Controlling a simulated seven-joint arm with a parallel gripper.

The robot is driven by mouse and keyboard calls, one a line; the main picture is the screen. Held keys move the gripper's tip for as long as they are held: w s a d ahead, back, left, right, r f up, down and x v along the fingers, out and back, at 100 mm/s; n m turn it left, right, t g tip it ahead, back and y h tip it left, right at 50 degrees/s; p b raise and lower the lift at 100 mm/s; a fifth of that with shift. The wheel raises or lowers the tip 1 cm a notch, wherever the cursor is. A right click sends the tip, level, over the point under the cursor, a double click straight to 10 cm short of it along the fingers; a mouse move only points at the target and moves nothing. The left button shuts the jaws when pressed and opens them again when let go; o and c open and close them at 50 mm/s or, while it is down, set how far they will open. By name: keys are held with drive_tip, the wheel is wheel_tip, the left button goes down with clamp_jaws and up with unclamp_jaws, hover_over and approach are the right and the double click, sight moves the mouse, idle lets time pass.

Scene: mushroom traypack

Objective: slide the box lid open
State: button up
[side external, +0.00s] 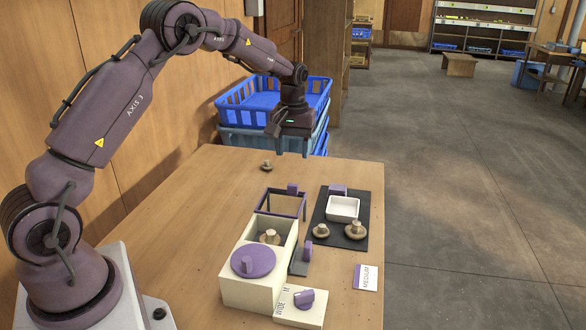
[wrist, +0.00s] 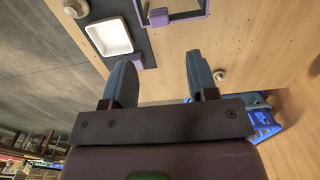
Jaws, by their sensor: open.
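A cream box (side external: 236,293) stands on the table with a purple round disc on its near top. Its far part looks open, and a mushroom (side external: 270,237) shows inside. A purple frame (side external: 281,215) with a purple tab (side external: 292,188) lies at the box's far end; wood shows through it. It may be the lid; I cannot tell whether it is joined to the box. The frame's edge also shows in the wrist view (wrist: 187,17). My gripper (side external: 290,138) is open, empty and above the table beyond the frame, fingers apart in the wrist view (wrist: 160,62).
A dark mat (side external: 335,243) at right holds a white tray (side external: 343,208) and two mushrooms. Another mushroom (side external: 267,167) sits near the table's far edge. A purple dial (side external: 304,298) and MEDIUM card (side external: 365,278) are in front. Blue crates (side external: 240,102) stand behind. The table's left is clear.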

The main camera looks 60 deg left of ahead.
wheel_tip(320, 180, up, 3)
drive_tip(key=shift+f, duration=0.1)
idle(0.5)
drive_tip(key=s+d+r+m+t, duration=0.2)
drive_tip(key=s+d, duration=0.4)
drive_tip(key=s, duration=0.3)
drive_tip(key=s+d+r+m+t, duration=0.1)
drive_tip(key=s+d+r+m, duration=0.3)
drive_tip(key=s, duration=0.5)
drive_tip(key=s+d+r+m+t, duration=0.2)
drive_tip(key=s+d+r, duration=0.4)
drive_tip(key=s, duration=0.3)
drive_tip(key=shift+s+d+r+m+t, duration=0.3)
drive_tip(key=shift+s+d+r+m, duration=0.15)
drive_tip(key=shift+d, duration=0.35)
